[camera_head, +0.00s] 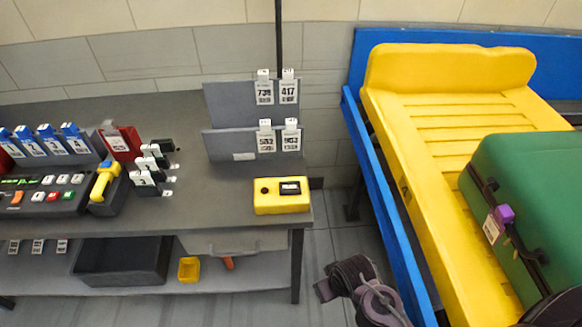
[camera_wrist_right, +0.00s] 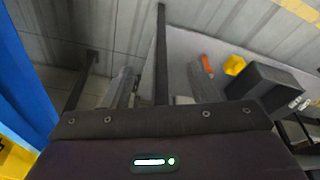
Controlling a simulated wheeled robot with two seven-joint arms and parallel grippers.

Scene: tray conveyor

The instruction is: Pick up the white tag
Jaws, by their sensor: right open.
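Several white tags with printed numbers hang on a grey stepped rack on the table; the upper ones are a tag marked 739 (camera_head: 265,92) and a tag marked 417 (camera_head: 289,91). Below them hang two more white tags, a left one (camera_head: 266,141) and a right one (camera_head: 291,140). Another whitish tag (camera_head: 492,228) with a purple piece is on the green suitcase (camera_head: 530,190). My right gripper (camera_wrist_right: 126,30) is open and empty in the wrist view, apart from the tags. My left gripper is not in view.
A yellow box (camera_head: 281,196) sits at the table's right front corner. Left are a button console (camera_head: 45,205), a yellow scanner (camera_head: 104,182) and dark holders. A black bin (camera_head: 122,262) is below. The yellow tray (camera_head: 420,180) lies on the blue conveyor (camera_head: 390,220).

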